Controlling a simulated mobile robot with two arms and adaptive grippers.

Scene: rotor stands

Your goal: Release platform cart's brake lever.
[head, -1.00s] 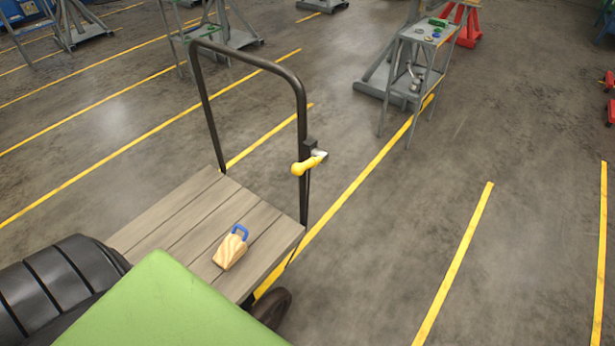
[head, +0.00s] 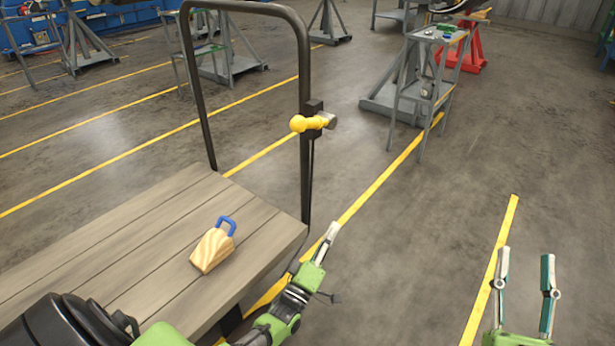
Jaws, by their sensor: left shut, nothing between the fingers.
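The platform cart (head: 120,254) has a wooden plank deck and a dark tubular push handle (head: 306,75). The brake lever (head: 310,123) is on the handle's right upright, with a yellow rounded knob pointing left and a grey metal end at a black bracket. My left gripper (head: 333,229) is shut and empty, below the lever and beside the deck's right corner, not touching the lever. My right gripper (head: 525,262) is open and empty at the lower right, its two fingers apart over the floor.
A wooden wedge with a blue handle (head: 212,248) lies on the deck. A grey stand with a small shelf (head: 437,36) and a red stand (head: 470,50) are at the back. More stands (head: 228,65) are at the back left. The floor right of the cart is clear.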

